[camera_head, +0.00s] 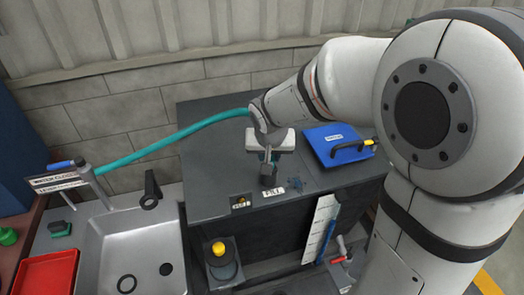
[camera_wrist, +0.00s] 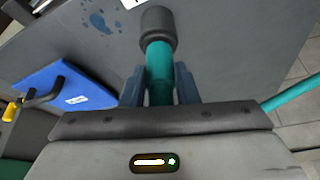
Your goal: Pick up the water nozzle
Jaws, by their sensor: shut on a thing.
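The water nozzle (camera_head: 267,174) has a dark grey tip and a teal body. My gripper (camera_head: 268,157) is shut on it above the dark counter (camera_head: 215,195). In the wrist view the nozzle (camera_wrist: 158,28) points away from my gripper (camera_wrist: 159,88), and its teal body lies between the two fingers. A teal hose (camera_head: 165,142) runs from the sink side towards my gripper. The gap between the tip and the counter cannot be told exactly.
A blue lid (camera_head: 326,137) with a black and yellow handle lies right of my gripper. A FILL label (camera_head: 273,192) is at the counter's front. The sink (camera_head: 130,245), with a tap (camera_head: 95,182), is at left. A red tray (camera_head: 48,272) is beside it.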

